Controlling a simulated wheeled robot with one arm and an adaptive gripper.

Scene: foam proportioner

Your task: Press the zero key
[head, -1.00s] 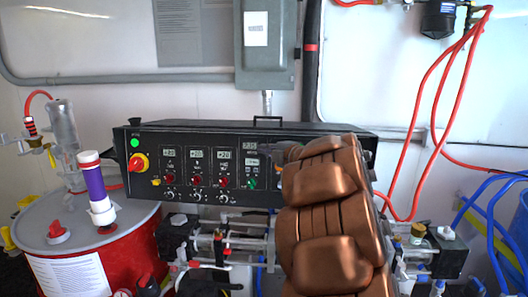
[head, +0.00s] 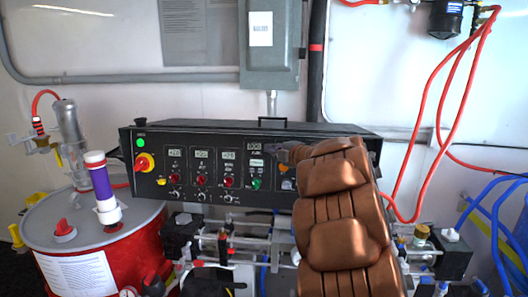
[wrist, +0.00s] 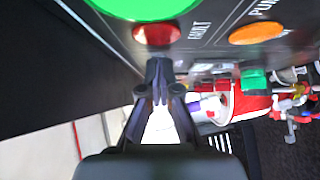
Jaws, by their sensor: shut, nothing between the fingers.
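The black control panel (head: 210,189) stands behind the drums and pump gear. Its upper right display (head: 254,146) seems to read zeros, in small blurred digits. I cannot pick out the zero key for certain; my fingertips may hide it.
A green knob (wrist: 255,78) and an orange lamp (wrist: 258,31) are beside the fingertips. A red-and-yellow switch (head: 144,162) is at the panel's left end. A red drum (head: 100,245) stands at left. Red hoses (head: 440,100) hang at right.

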